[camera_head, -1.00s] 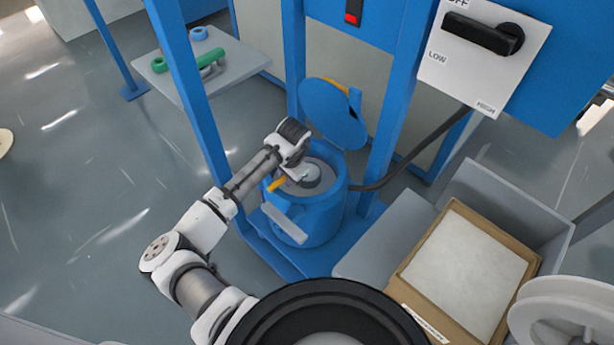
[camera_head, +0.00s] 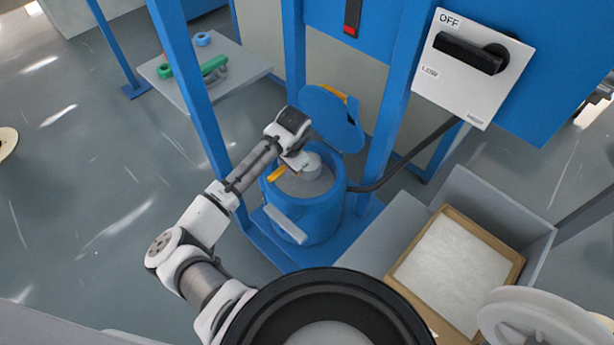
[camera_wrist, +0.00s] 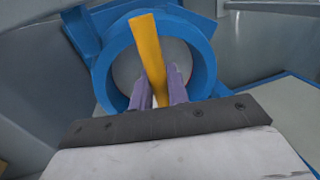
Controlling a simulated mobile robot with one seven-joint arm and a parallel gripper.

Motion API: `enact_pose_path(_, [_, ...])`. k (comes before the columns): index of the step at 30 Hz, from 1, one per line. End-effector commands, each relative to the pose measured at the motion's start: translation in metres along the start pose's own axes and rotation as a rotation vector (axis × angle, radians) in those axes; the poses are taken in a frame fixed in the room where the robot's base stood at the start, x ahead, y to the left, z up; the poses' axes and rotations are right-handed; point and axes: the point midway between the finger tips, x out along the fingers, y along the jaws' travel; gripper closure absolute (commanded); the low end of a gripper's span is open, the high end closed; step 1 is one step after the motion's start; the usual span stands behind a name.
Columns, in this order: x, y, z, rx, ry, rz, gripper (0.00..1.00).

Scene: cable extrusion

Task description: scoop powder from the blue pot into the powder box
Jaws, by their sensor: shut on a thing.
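The blue pot (camera_head: 318,222) stands on a blue base with its round lid (camera_head: 328,118) tilted open behind it. Pale powder (camera_head: 308,186) shows inside. My gripper (camera_head: 292,168) is over the pot's mouth, shut on the yellow handle (camera_head: 277,174) of a scoop. The scoop's grey cup (camera_head: 312,166) is at the pot's mouth; whether it holds powder I cannot tell. In the wrist view the yellow handle (camera_wrist: 150,50) stands between my purple fingers (camera_wrist: 160,90), with the pot's rim (camera_wrist: 203,60) around it. The powder box (camera_head: 510,275), brown and filled with white material, is at the lower right.
The powder box sits in a grey bin (camera_head: 505,205). Blue posts (camera_head: 385,125) rise beside and behind the pot. A switch panel (camera_head: 474,67) hangs at upper right. A white spool (camera_head: 535,325) is at lower right. A small table (camera_head: 225,70) with green and blue parts stands at upper left.

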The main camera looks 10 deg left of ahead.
Motion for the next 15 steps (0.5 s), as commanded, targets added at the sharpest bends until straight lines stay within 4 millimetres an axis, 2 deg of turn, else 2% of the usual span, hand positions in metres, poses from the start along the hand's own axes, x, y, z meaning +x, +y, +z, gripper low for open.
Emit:
enact_pose_path(1, [-0.008,-0.002,0.0,0.0,0.001,0.0,1.0])
enact_pose_path(15, [-0.045,-0.009,-0.001,0.0,0.001,0.0,1.0])
